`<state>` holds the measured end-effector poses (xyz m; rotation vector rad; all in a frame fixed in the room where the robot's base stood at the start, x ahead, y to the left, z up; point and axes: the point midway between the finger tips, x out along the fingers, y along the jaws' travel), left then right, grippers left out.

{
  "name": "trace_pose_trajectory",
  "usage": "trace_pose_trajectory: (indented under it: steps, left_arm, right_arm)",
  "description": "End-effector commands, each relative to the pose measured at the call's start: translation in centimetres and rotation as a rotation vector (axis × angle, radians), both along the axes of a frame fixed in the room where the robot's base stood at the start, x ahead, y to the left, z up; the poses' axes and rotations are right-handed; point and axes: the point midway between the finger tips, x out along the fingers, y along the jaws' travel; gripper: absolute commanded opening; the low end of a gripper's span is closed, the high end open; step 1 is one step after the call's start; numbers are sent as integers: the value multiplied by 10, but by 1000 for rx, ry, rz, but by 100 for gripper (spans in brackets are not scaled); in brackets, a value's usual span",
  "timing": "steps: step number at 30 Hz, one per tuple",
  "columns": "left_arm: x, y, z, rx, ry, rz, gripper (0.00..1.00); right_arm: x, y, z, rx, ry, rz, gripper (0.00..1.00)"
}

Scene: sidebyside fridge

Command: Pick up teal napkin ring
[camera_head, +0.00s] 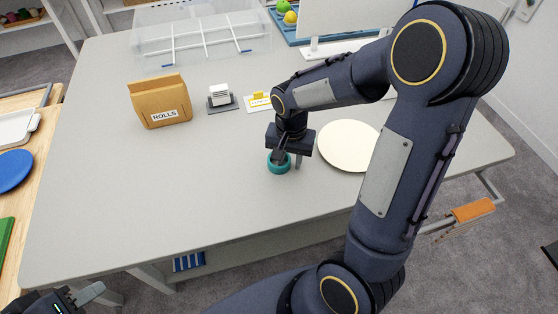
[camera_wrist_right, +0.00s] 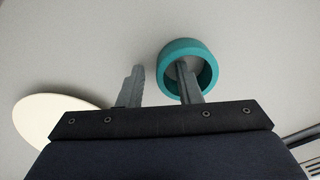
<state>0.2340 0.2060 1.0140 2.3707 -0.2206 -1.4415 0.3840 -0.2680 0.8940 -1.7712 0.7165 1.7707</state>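The teal napkin ring (camera_head: 279,169) lies on the grey table, left of a cream plate. My right gripper (camera_head: 287,159) points down over it. In the right wrist view the ring (camera_wrist_right: 185,47) is at the upper middle. My right gripper (camera_wrist_right: 158,72) is open there: one finger overlaps the ring's opening, the other is outside it to the left, with a gap between finger and ring. Whether the first finger is down inside the ring is unclear. My left gripper (camera_head: 78,297) is at the bottom left corner, partly cut off, and its opening cannot be judged.
The cream plate (camera_head: 345,147) is close to the right gripper; it also shows in the wrist view (camera_wrist_right: 45,122). A rolls bag (camera_head: 160,102), a card holder (camera_head: 221,99) and a clear divided bin (camera_head: 200,40) stand farther back. The table's left and front areas are clear.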

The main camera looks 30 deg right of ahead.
Motion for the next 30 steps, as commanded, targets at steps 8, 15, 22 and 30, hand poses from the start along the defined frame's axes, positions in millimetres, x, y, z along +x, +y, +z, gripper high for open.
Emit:
trace_pose_trajectory:
  steps: [8,15,22,30]
  left_arm:
    - [0,0,0,0,0,0,36]
    - [0,0,0,0,0,0,36]
    - [0,0,0,0,0,0,36]
    - [0,0,3,0,0,0,36]
  right_arm:
    - [0,0,0,0,0,0,9]
    - [0,0,1,0,0,0,0]
    - [0,0,2,1,-1,0,0]
    - [1,0,29,1,-5,0,0]
